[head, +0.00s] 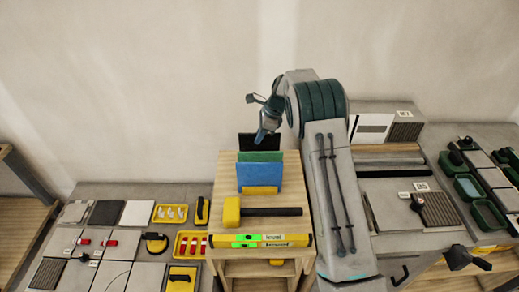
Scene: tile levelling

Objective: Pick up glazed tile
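Three upright tiles stand one behind another on a wooden stand (226,222): a blue tile (260,178) in front, a green tile (260,156) behind it and a black tile (246,140) at the back. A yellow piece (260,190) shows at the foot of the blue one. I cannot tell which tile is the glazed one. My gripper (262,138) points down near the top of the black tile and overlaps it in the picture. It is small and dark here, so its fingers and any contact are unclear.
On the stand, a yellow-headed mallet (262,211) and a yellow level (258,241) lie before the tiles. A low tiled surface (112,277) at left holds spacers, yellow trays (190,245) and tools. A grey bench (400,210) with green trays (467,187) stands at right.

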